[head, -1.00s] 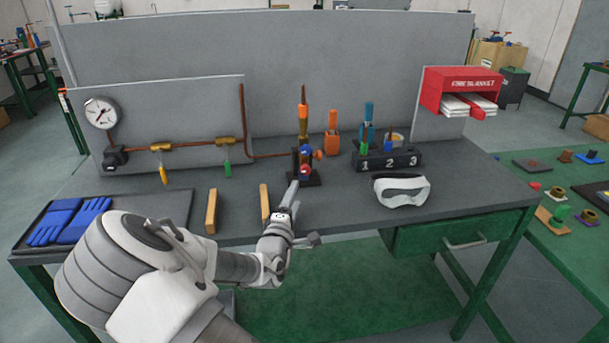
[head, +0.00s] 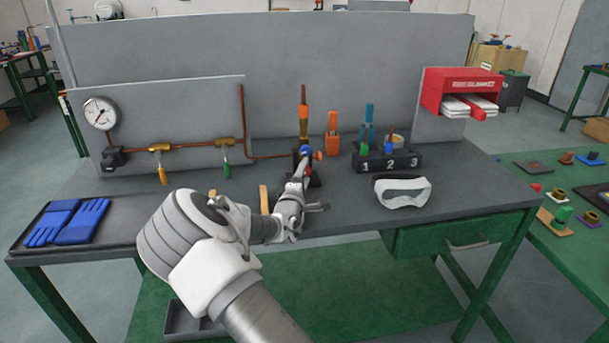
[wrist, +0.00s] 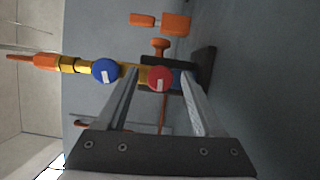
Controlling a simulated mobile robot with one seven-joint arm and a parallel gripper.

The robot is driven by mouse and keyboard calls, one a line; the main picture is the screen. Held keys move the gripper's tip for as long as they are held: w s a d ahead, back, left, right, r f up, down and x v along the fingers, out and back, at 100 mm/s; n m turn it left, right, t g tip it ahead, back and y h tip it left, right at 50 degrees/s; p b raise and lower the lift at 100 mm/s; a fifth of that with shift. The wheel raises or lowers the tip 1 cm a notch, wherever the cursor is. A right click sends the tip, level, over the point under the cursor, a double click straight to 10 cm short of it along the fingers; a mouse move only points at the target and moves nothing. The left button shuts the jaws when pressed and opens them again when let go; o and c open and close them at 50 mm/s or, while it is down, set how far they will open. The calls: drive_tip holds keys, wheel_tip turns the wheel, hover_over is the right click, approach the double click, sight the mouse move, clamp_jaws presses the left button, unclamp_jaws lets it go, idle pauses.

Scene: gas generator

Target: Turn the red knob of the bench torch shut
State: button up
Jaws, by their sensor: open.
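The bench torch (head: 303,118) stands upright on the bench in front of the grey back panel. In the wrist view it lies sideways, with a blue knob (wrist: 105,71) and a red knob (wrist: 159,78), each with a white mark. My gripper (wrist: 160,80) is open, and the red knob shows between its two fingers. I cannot tell whether the fingers touch it. In the head view my gripper (head: 304,165) reaches the torch from the front and hides the red knob; the blue knob (head: 305,150) shows just above.
White goggles (head: 403,190) lie to the right, before a black numbered block (head: 387,161). An orange holder (head: 332,143) stands behind right of the torch. A copper pipe with valves (head: 190,144) runs along the left panel. Blue gloves (head: 68,222) lie on a tray at the left.

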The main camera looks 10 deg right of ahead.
clamp_jaws()
drive_tip(key=shift+m, duration=0.3)
drive_tip(key=m, duration=0.2)
drive_tip(key=m+g+y, duration=0.1)
drive_tip(key=m, duration=0.1)
drive_tip(key=shift+r+g, duration=0.15)
drive_tip(key=shift+g, duration=0.15)
drive_tip(key=m+y+b, duration=0.1)
drive_tip(key=m+g, duration=0.1)
drive_tip(key=m, duration=0.1)
drive_tip(key=shift+d+m+y+b, duration=0.2)
drive_tip(key=shift+m+y+b, duration=0.1)
drive_tip(key=shift+y+b, duration=0.1)
drive_tip(key=m+y+b, duration=0.1)
drive_tip(key=b, duration=0.1)
drive_tip(key=m+b, duration=0.2)
drive_tip(key=shift+d+g+y, duration=0.15)
drive_tip(key=shift+g+y, duration=0.15)
drive_tip(key=shift+y, duration=0.1)
drive_tip(key=m+y+b, duration=0.2)
drive_tip(key=b, duration=0.3)
drive_tip(key=shift+m, duration=0.4)
drive_tip(key=shift+r+b, duration=0.15)
drive_tip(key=shift+b, duration=0.3)
unclamp_jaws()
